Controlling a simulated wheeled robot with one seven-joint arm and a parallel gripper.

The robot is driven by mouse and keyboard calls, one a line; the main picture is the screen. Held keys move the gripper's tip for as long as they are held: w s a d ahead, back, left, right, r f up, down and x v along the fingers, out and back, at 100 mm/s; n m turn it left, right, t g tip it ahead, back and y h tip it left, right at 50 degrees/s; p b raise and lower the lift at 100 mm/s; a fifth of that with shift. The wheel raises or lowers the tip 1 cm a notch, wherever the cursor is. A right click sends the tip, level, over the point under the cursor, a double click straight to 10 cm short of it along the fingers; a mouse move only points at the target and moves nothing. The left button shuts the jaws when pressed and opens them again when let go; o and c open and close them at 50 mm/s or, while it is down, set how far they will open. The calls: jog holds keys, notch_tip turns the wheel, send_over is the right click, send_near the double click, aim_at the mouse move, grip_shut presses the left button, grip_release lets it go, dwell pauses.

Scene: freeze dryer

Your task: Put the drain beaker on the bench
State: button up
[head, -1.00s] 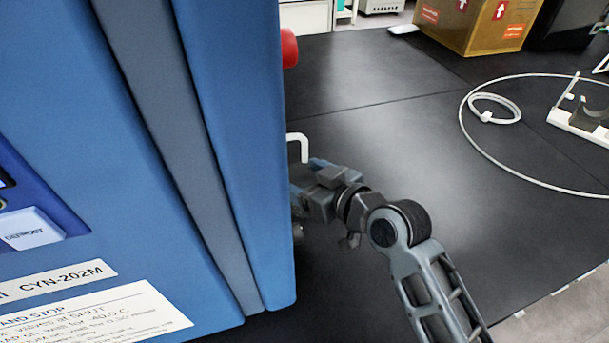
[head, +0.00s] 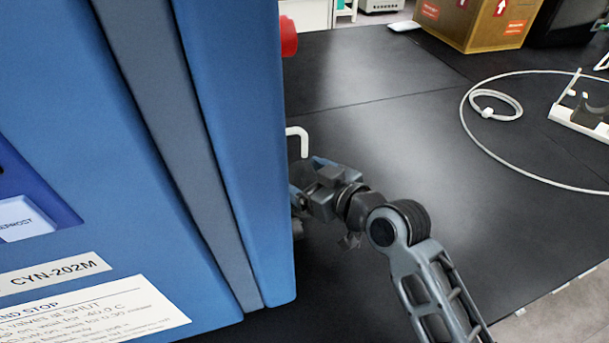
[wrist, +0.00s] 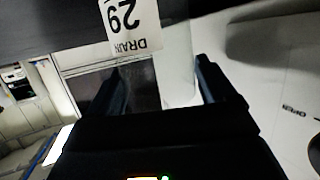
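My gripper (head: 300,199) is at the right side of the blue freeze dryer (head: 150,120), its fingertips mostly hidden by the cabinet edge in the head view. A white hooked drain tube (head: 299,139) sticks out just above it. In the wrist view the fingers of my gripper (wrist: 162,85) stand apart. A white label reading DRAIN 29 (wrist: 131,25) shows upside down just beyond them. A pale, whitish surface (wrist: 178,75) lies between the fingers; I cannot tell whether it is the drain beaker. No beaker shows clearly in the head view.
The black bench (head: 390,130) is wide and clear to the right of the freeze dryer. A coiled white cable (head: 497,106) and a white stand (head: 580,125) lie at the right. A cardboard box (head: 475,22) stands at the back. A red knob (head: 288,37) juts from the dryer's side.

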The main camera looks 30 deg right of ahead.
jog(key=shift+o, duration=1.3)
jog(key=v, duration=0.7)
jog(key=shift+s+b, duration=0.4)
jog(key=shift+b, duration=0.05)
jog(key=shift+d, duration=0.1)
